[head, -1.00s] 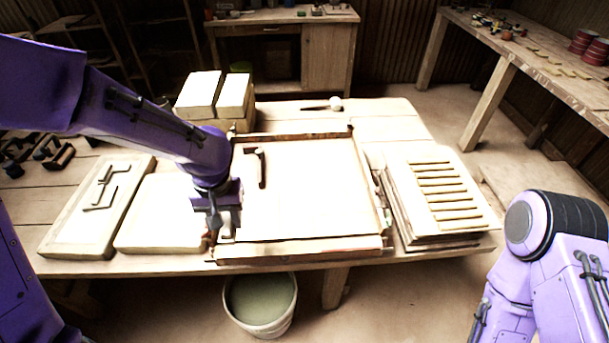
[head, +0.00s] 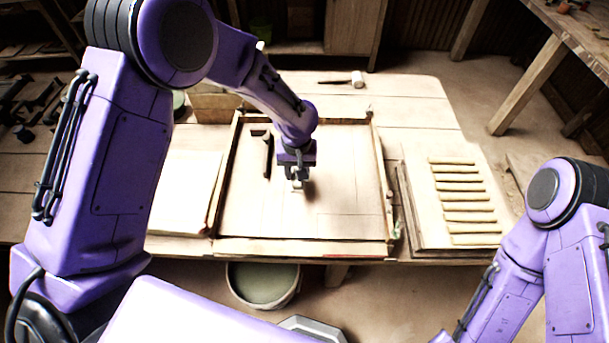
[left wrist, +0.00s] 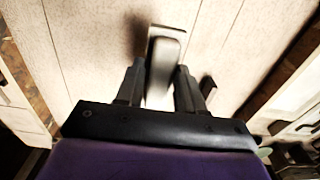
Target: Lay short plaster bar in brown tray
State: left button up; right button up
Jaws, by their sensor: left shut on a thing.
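The brown tray (head: 312,246) is a wooden frame around a pale floor in the middle of the table. My left gripper (head: 297,184) is over the tray's middle, shut on a pale short bar that I take for the short plaster bar (left wrist: 165,60). In the left wrist view the bar sticks out between the fingertips of my left gripper (left wrist: 160,85), over the tray floor. Whether the bar touches the floor I cannot tell. A dark angled piece (head: 267,158) lies in the tray, left of the gripper. My right gripper is out of view.
A pale slab (head: 182,188) lies left of the tray. A stack of boards (head: 425,220) with several thin bars stands close on the right. A mallet (head: 356,79) lies behind, and a bucket (head: 262,285) stands below the front edge. The tray's right half is clear.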

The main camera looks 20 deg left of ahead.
pick_arm(q)
jog(key=shift+w+d+f, duration=0.25)
jog(key=shift+w+f, duration=0.2)
jog(key=shift+f, duration=0.15)
jog(key=shift+w+d+f, duration=0.25)
jog(key=shift+w+f, duration=0.2)
jog(key=shift+f, duration=0.1)
jog(key=shift+s+d+f+p, duration=0.1)
jog(key=shift+s+f+p, duration=0.05)
jog(key=shift+f+p, duration=0.4)
jog(key=shift+s+d+f+p, duration=0.1)
jog(key=shift+s+f+p, duration=0.05)
jog(key=shift+f+p, duration=0.35)
jog(key=shift+f, duration=0.3)
jog(key=shift+w+a+f, duration=0.1)
jog(key=shift+w+f, duration=0.1)
jog(key=shift+f, duration=0.15)
jog(key=o, duration=1.1)
jog(key=shift+s, duration=0.1)
notch_tip(320, 180, up, 11)
jog(key=b, duration=0.3)
jog(key=shift+r, duration=0.65)
